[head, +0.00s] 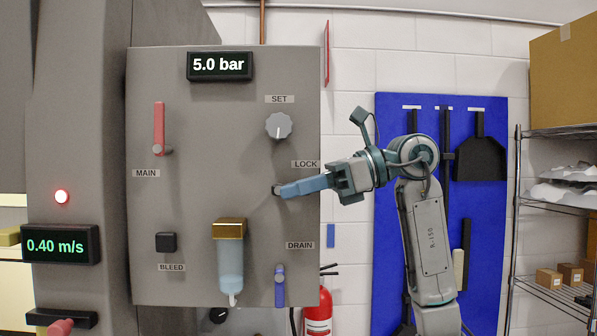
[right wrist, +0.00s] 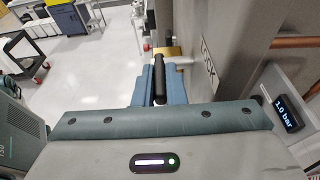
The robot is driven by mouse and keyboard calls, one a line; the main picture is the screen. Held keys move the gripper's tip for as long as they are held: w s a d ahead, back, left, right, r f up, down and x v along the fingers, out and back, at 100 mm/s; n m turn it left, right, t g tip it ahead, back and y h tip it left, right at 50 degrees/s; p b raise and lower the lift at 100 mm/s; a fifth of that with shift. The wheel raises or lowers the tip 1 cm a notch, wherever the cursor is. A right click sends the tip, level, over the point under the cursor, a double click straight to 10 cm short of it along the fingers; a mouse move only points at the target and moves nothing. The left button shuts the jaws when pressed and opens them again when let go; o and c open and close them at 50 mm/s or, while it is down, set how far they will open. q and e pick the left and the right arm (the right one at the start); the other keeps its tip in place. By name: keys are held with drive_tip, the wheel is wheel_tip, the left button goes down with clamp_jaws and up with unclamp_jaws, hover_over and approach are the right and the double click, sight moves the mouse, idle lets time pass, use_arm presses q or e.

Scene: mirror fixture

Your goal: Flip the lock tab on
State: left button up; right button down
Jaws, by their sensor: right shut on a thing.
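The grey panel (head: 200,110) carries a LOCK label (head: 305,164) with the small dark lock tab (head: 275,190) below and left of it. My right gripper (head: 284,190) reaches in from the right, its blue fingers at the tab and hiding most of it. In the right wrist view the black lock tab (right wrist: 159,78) lies between the two blue fingers (right wrist: 158,92), which are shut on it. The tab's exact angle on the panel is hard to tell. My left gripper is not in view.
Around the tab are the grey SET knob (head: 278,125), the gold-topped bowl (head: 229,258), the blue DRAIN lever (head: 280,286), the red MAIN lever (head: 159,128) and the black BLEED button (head: 166,242). A blue tool board (head: 390,120) and wire shelf (head: 550,132) stand right.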

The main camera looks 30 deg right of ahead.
idle(0.3)
drive_tip(key=c, duration=1.5)
unclamp_jaws()
drive_tip(key=shift+s+d, duration=0.15)
drive_tip(key=shift+d, duration=0.1)
drive_tip(key=b+v, duration=0.4)
drive_tip(key=v, duration=0.6)
drive_tip(key=shift+d+r, duration=0.1)
drive_tip(key=shift+r, duration=0.15)
